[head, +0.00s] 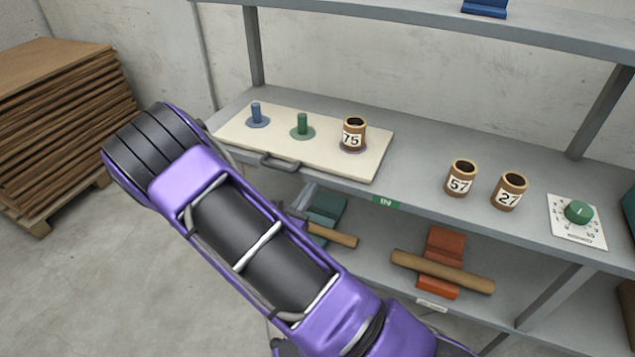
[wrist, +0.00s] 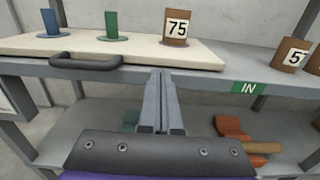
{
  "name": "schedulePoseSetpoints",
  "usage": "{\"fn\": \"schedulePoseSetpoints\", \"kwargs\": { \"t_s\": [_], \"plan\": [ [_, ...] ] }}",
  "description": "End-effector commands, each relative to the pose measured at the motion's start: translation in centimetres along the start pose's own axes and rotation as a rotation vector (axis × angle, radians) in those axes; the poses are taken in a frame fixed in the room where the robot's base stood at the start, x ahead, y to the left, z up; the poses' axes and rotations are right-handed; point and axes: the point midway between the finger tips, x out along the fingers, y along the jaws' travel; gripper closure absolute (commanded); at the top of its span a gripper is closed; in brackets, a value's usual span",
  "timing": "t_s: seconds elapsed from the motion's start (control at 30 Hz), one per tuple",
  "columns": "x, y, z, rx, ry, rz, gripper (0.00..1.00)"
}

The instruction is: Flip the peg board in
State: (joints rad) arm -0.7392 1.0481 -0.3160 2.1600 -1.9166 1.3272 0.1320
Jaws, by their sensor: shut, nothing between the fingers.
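The peg board (head: 335,158) is a cream panel lying flat on the shelf, with a dark bar handle (head: 281,162) on its front edge. It carries a blue peg (head: 256,113), a green peg (head: 302,124) and a brown core marked 75 (head: 353,135) on a purple disc; any peg inside that core is hidden. In the wrist view the board (wrist: 135,49) and handle (wrist: 86,61) are at upper left. My gripper (wrist: 161,76) is shut and empty, in front of the board's front edge and right of the handle, seemingly touching neither. My arm hides part of the head view.
Cores marked 57 (head: 461,178) and 27 (head: 509,192) stand on the shelf right of the board, beside a dial (head: 578,212) on a white plate. A green IN label (head: 386,203) marks the shelf edge. Below lie tubes on teal and orange (head: 442,262) holders.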

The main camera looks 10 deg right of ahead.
Motion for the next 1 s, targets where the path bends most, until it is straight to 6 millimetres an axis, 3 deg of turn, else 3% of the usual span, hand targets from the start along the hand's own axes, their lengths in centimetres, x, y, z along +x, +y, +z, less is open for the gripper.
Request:
{"fn": "schedulePoseSetpoints", "kwargs": {
  "t_s": [0.2,0.4,1.0],
  "plan": [
    [-4.6,0.1,0.0,-0.002,0.001,0.003,1.0],
    [-6.7,0.0,0.0,-0.001,0.0,0.0,1.0],
    [-7.0,-0.1,0.1,-0.001,-0.001,-0.002,1.0]
  ]
}}
